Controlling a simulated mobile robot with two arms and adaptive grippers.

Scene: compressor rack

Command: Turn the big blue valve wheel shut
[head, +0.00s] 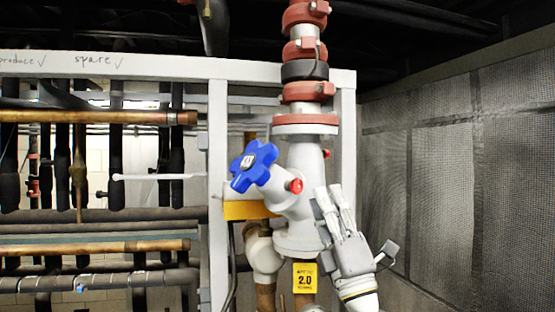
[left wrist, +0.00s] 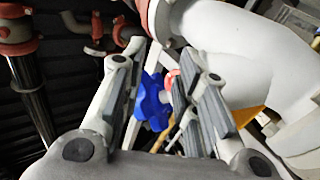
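The blue valve wheel (head: 254,166) is a lobed handwheel on a slanted stem of the white valve body (head: 299,200). My left gripper (head: 329,192) is at the right of the valve body in the head view, right of and lower than the wheel and apart from it. Its fingers point up. In the left wrist view the fingers (left wrist: 167,62) are spread with nothing held. The blue wheel (left wrist: 152,103) shows beyond them, partly covered by the right finger. My right gripper is in neither view.
A small red knob (head: 295,186) sticks out beside the wheel. A red-flanged pipe (head: 305,92) rises above the valve. A grey frame (head: 217,190) and rack pipes stand left. A mesh wall (head: 455,180) stands right. A yellow 2.0 tag (head: 305,278) hangs below.

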